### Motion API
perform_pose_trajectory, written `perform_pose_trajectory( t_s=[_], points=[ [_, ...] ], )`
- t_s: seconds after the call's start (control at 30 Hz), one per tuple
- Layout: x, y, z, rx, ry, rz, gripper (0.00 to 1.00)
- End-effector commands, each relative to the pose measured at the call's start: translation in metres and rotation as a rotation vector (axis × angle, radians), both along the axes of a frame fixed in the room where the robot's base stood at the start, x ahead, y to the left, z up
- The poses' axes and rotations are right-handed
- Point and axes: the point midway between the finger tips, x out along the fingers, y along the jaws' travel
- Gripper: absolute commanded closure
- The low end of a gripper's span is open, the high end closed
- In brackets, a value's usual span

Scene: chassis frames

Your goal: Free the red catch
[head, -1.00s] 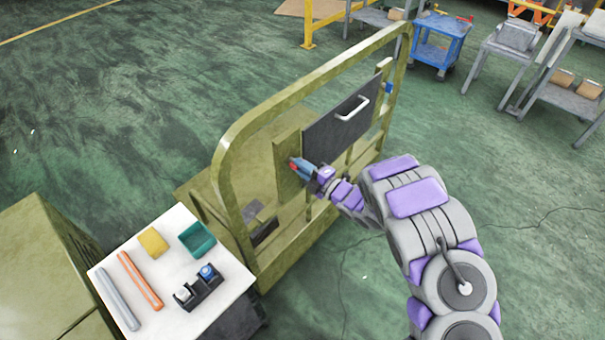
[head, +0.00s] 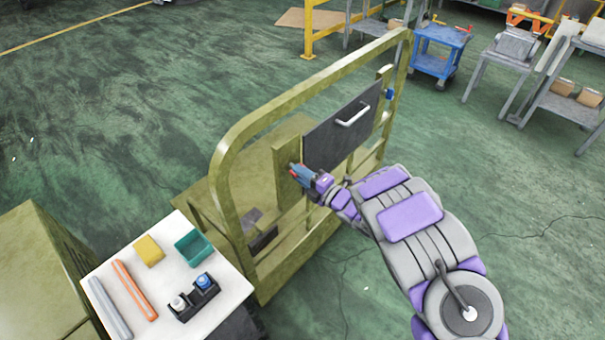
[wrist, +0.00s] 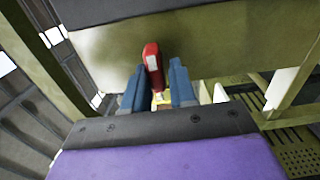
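The red catch (wrist: 152,66) is a small upright red piece with a pale patch, set against the olive post in the wrist view. In the head view only a bit of red (head: 293,169) shows at my fingertips. My gripper (wrist: 157,78) has its two blue fingers on either side of the catch. A gap shows at least on the right side; whether the left finger touches the catch is unclear. In the head view my gripper (head: 297,171) is at the post left of the dark panel (head: 338,135) with a white handle (head: 353,115).
The olive frame (head: 235,135) surrounds the panel. A white-topped table (head: 215,310) at lower left holds a green bin (head: 194,247), a yellow block (head: 149,250), two tubes and a black holder. A blue cart (head: 438,50) stands behind. Open green floor lies to the right.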

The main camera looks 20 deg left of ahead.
Motion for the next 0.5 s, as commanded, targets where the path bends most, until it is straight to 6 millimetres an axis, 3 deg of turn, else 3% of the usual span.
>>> perform_pose_trajectory(
  t_s=[0.2,0.5],
  points=[
    [0.0001,0.0003,0.0012,0.002,-0.002,0.000,0.57],
    [0.0000,-0.0047,0.0030,0.004,-0.003,-0.004,0.57]
  ],
)
